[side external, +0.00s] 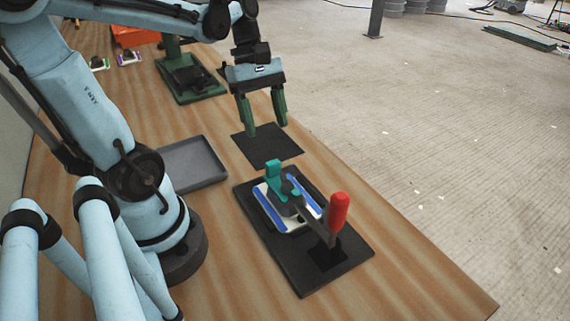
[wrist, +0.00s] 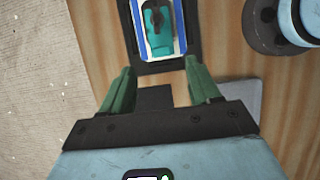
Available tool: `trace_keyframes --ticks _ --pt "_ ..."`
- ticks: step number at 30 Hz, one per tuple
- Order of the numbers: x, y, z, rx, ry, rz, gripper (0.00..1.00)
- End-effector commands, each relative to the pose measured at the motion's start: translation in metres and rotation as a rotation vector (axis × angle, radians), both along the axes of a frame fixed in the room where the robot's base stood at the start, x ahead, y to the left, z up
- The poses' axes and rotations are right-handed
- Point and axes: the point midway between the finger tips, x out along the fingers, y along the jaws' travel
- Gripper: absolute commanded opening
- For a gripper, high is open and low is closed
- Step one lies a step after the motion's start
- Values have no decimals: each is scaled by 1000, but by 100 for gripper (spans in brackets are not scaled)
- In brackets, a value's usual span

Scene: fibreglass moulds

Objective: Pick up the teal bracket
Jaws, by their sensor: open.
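The teal bracket (side external: 276,178) sits on a white plate with blue strips, on a black fixture base (side external: 313,280). A dark clamp arm with a red handle (side external: 338,212) reaches over it. In the wrist view the bracket (wrist: 160,42) is at the top centre, with a dark part across its upper end. My gripper (side external: 266,128) has green fingers, spread apart with nothing between them. It hangs above a black square mat (side external: 270,147), behind the fixture in the side view. In the wrist view my gripper (wrist: 158,80) points toward the bracket, apart from it.
A grey tray (side external: 193,163) lies left of the mat, near my arm's base. A green fixture (side external: 190,85) stands farther back, with an orange box (side external: 137,35) behind it. The wooden table's right edge drops to the floor. The table front is clear.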

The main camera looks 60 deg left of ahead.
Motion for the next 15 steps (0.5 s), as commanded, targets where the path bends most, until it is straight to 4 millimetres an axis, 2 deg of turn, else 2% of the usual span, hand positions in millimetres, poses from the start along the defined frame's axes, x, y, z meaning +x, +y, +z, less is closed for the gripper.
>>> trace_keyframes --ticks 6,15 --pt "0 -12 -29 1 -2 -4 62" --pt "0 -18 -45 2 -2 -4 62"
